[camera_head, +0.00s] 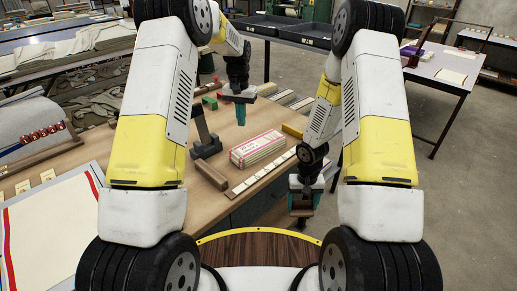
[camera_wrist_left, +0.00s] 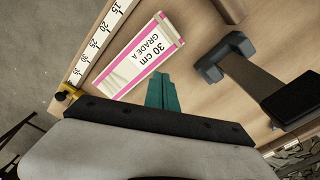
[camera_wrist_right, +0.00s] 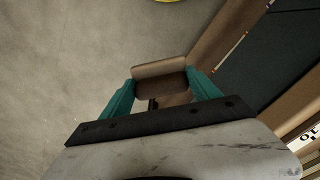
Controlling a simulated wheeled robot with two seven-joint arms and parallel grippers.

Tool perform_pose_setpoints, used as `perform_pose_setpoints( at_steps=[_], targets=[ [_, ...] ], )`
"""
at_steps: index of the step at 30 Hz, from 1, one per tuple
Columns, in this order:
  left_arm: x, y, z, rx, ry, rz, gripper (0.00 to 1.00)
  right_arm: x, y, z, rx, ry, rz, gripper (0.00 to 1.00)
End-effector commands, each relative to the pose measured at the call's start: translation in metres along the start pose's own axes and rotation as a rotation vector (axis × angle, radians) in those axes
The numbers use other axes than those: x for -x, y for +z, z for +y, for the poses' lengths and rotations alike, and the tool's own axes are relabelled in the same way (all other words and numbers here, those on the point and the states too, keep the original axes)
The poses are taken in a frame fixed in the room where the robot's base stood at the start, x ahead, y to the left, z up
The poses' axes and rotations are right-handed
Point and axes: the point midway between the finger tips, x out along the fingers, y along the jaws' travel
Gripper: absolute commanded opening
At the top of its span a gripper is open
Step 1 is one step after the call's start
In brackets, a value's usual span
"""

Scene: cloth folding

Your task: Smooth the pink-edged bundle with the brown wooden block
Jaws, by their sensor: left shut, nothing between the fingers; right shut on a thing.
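The pink-edged bundle (camera_head: 257,149) lies on the wooden table near its front edge. In the left wrist view the bundle (camera_wrist_left: 140,57) reads "30 cm GRADE A". My left gripper (camera_head: 241,117) is shut and empty above the table, behind the bundle in the head view; its teal fingers also show in the left wrist view (camera_wrist_left: 166,88). My right gripper (camera_head: 303,200) is off the table's front edge, lower right of the bundle. It is shut on the brown wooden block (camera_wrist_right: 160,77), held between its teal fingers and apart from the bundle.
A black tool with an upright arm (camera_head: 206,142) stands left of the bundle. A brown bar (camera_head: 212,175) lies in front of it. A measuring strip (camera_head: 263,173) runs along the table edge. A yellow piece (camera_head: 292,131) lies right of the bundle.

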Motion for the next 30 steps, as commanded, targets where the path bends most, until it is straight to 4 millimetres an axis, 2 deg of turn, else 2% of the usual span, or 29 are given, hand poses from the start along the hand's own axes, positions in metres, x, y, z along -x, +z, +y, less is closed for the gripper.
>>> perform_pose_setpoints(
  at_steps=[3, 11, 21, 30],
  targets=[
    [-0.018, -0.006, 0.002, -0.008, -0.006, -0.018, 0.0, 0.0, 0.0, 0.0, 0.0, 0.0, 0.0, 0.33],
    [-0.034, -0.008, 0.003, -0.011, -0.008, -0.026, 0.0, 0.0, 0.0, 0.0, 0.0, 0.0, 0.0, 0.33],
    [-0.068, -0.007, 0.002, -0.01, -0.008, -0.025, 0.0, 0.0, 0.0, 0.0, 0.0, 0.0, 0.0, 0.33],
    [-0.075, -0.007, 0.003, -0.01, -0.008, -0.024, 0.0, 0.0, 0.0, 0.0, 0.0, 0.0, 0.0, 0.33]
  ],
)
